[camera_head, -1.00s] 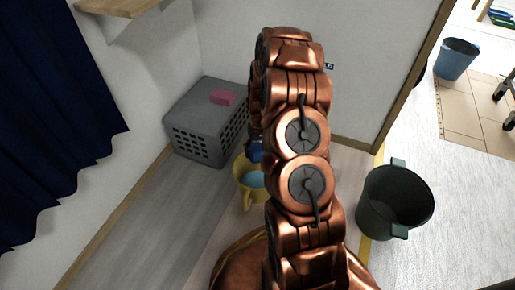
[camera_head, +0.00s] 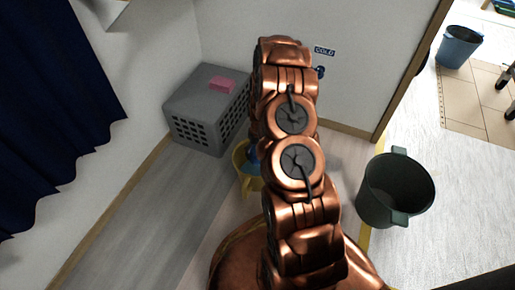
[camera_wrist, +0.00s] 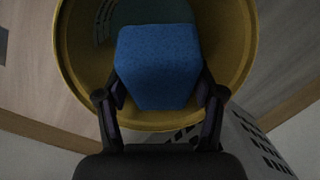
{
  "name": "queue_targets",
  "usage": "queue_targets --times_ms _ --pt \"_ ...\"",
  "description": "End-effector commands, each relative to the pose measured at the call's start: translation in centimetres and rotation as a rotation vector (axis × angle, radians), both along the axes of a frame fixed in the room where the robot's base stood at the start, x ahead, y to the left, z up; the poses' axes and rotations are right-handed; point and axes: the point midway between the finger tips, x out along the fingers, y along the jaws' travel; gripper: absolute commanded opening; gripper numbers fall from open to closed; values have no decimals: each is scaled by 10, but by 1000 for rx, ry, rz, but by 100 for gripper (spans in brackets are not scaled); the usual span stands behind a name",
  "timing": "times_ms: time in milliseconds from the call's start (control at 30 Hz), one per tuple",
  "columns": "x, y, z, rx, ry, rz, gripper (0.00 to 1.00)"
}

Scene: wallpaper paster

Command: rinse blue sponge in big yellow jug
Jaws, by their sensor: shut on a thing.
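The big yellow jug (camera_head: 244,179) stands on the floor beside the grey crate, partly hidden behind my arm. In the wrist view its round rim (camera_wrist: 72,48) surrounds the sponge, and a patch of bluish-green water (camera_wrist: 118,22) shows inside. The blue sponge (camera_wrist: 156,65) is held between the two fingers of my gripper (camera_wrist: 160,90), over or within the jug's mouth. How deep it sits, and whether it touches the water, I cannot tell. In the head view only a small blue part of the sponge (camera_head: 252,154) shows at the jug.
A grey perforated crate (camera_head: 200,126) with a pink block (camera_head: 222,84) on it stands left of the jug against the wall. A dark green bucket (camera_head: 394,190) stands to the right. A blue bin (camera_head: 459,47) is farther back. The floor at left is clear.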

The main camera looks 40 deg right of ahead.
Motion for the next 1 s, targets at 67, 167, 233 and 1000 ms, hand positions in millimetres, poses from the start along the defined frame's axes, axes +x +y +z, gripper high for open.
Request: queue_targets --times_ms 67,167,233,1000 --pt "-1 0 -9 1 2 0 31" --pt "-1 1 -19 0 3 0 31" --pt "0 0 -26 1 2 0 31" --pt "0 0 -70 0 1 -1 31"
